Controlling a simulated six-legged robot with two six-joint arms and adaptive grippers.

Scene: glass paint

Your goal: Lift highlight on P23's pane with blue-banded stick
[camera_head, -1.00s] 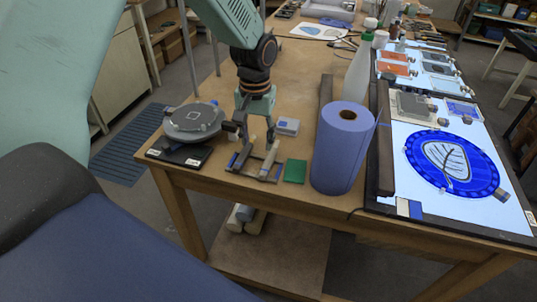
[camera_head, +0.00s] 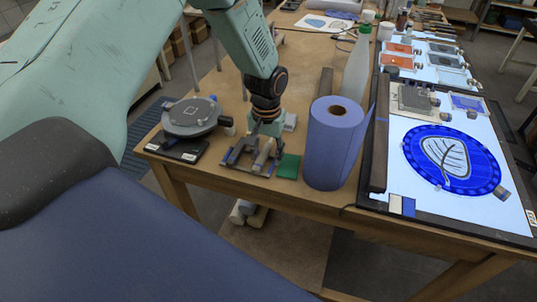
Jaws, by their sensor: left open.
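My left gripper (camera_head: 259,147) comes down from above over a small rack (camera_head: 262,172) near the table's front edge. Its jaws are open around or just above the sticks lying on the rack; the fingers are partly hidden, so I cannot tell if they touch. One stick shows a blue part (camera_head: 229,156) at its left side. A pale stick (camera_head: 263,157) lies beside it. A round blue glass pane (camera_head: 421,139) with a white leaf lies on the lit light table at right. I cannot read any label P23. My right gripper is out of view.
A blue paper roll (camera_head: 323,150) stands right of the rack, with a green pad (camera_head: 288,166) between. A round grey turntable (camera_head: 190,117) stands left. A white bottle (camera_head: 356,70) stands behind the roll. A dark bar (camera_head: 379,140) edges the light table.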

